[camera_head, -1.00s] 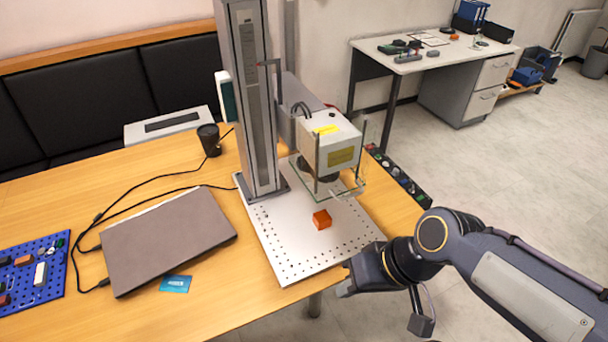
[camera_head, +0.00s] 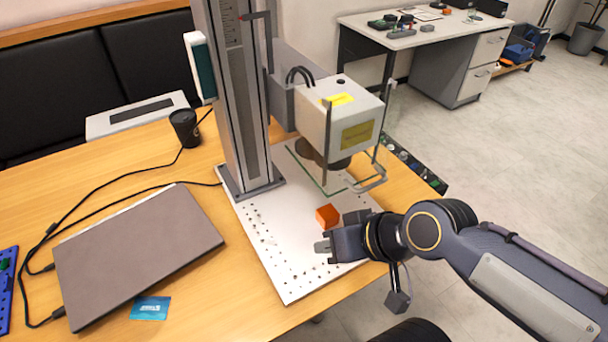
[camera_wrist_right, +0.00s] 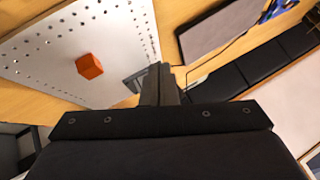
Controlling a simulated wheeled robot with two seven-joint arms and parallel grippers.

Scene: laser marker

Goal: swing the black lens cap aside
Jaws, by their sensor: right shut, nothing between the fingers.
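The black lens cap (camera_head: 338,164) shows as a dark round shape under the white laser head (camera_head: 340,120). The head and the clear guard partly hide it, so its exact edges are hard to tell. My right gripper (camera_head: 323,247) is shut and empty, over the front part of the perforated plate, below and apart from the cap. In the right wrist view its closed fingers (camera_wrist_right: 160,82) point over the plate's edge. The cap is not seen in that view. My left gripper is not in view.
An orange block (camera_head: 327,215) lies on the white perforated plate (camera_head: 290,280), just beyond my right gripper. A clear guard with a metal handle (camera_head: 368,184) hangs below the head. The grey column (camera_head: 240,100) stands left of it. A laptop (camera_head: 140,250) lies at left.

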